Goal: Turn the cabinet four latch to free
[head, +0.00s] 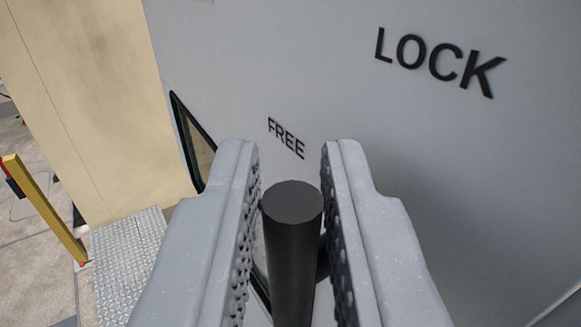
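A black round latch handle (292,245) sticks up from the grey cabinet face (350,70), its flat end towards me. A short dark part shows behind its right side, and its base is hidden low in the picture. My gripper (291,165) is around the handle, with one grey, bumpy-padded finger on each side. The fingers look open, with narrow gaps beside the handle lower down; contact near its top is hard to tell. The word FREE (286,138) is just beyond the fingertips. The word LOCK (440,62) is at the upper right.
A dark-framed opening (190,140) is left of FREE. A beige panel (95,90) stands at the left. Below it are a metal tread plate (128,255) and a yellow post (45,210). The cabinet face right of my gripper is clear.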

